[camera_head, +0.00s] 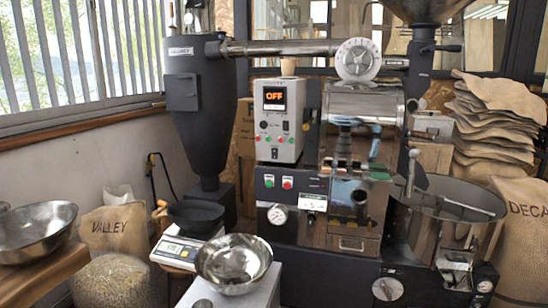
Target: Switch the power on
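The roaster's white control box (280,145) stands left of the steel drum. Its display (275,96) reads OFF in orange. Small green and red buttons or lights and a dark knob (285,125) sit below the display. On the black front panel under the box are a green button (269,181) and a red button (287,183). I cannot tell which control is the power switch. Neither of my grippers is in view.
A steel bowl (233,262) sits in front of the roaster, beside a scale (177,251) with a black pan. Another bowl (36,232) is on a wooden table at left. A round cooling tray (455,197) and sacks (523,235) are at right.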

